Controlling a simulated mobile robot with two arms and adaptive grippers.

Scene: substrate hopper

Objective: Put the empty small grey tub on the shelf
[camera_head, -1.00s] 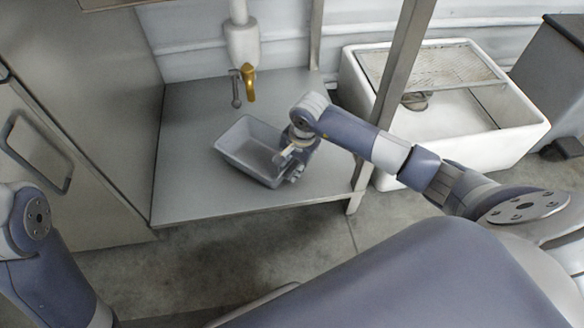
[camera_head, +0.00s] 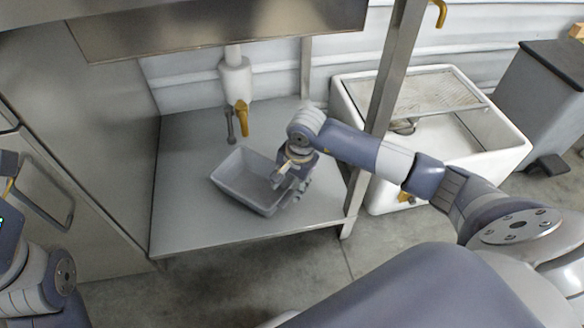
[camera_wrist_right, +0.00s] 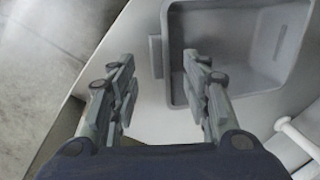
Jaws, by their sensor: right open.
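The small grey tub (camera_head: 232,186) is empty and upright on a low grey metal surface (camera_head: 190,222), under a white spout. It also shows in the right wrist view (camera_wrist_right: 180,45), with a small tab on its near wall. My right gripper (camera_head: 284,180) is open at the tub's right end. In the right wrist view its fingers (camera_wrist_right: 158,65) are spread, one outside the tub and one overlapping its rim; the tab lies between them in the picture. I cannot tell whether they touch. My left arm shows at the left edge, but its gripper is out of frame.
A white spout (camera_head: 235,78) with a yellow lever (camera_head: 242,118) hangs behind the tub. A metal panel (camera_head: 210,28) overhangs above. A metal post (camera_head: 388,90) stands right of the surface, by a white sink (camera_head: 480,150). A grey cabinet (camera_head: 75,150) stands left.

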